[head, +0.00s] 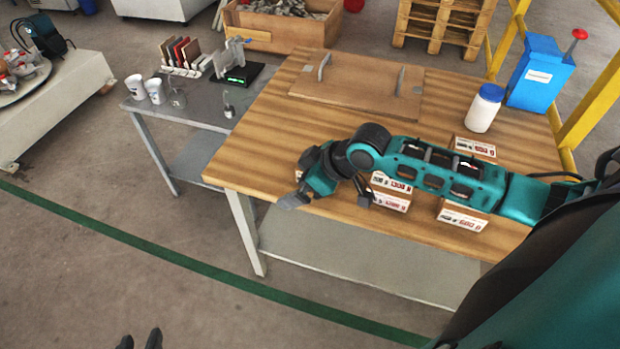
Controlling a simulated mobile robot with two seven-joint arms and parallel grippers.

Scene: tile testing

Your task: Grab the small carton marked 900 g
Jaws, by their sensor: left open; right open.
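Several small cartons with white and red labels are on the wooden table, their weight markings too small to read, so I cannot tell which is 900 g. One carton (475,148) lies at the back right, one (462,216) near the front edge at right, and one or more (391,199) at front middle, partly behind my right arm. Another carton (299,174) is mostly hidden behind my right gripper (328,200). That gripper is open, its fingers spread near the table's front edge, with no carton visibly held. My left gripper (140,341) is open at the bottom edge, away from the table.
The wooden table (260,150) also bears a board with handles (350,90), a white jar with blue lid (485,108) and a blue container (540,74). A grey side table (200,115) with cups and tile samples stands left. Yellow rails (595,100) flank the right.

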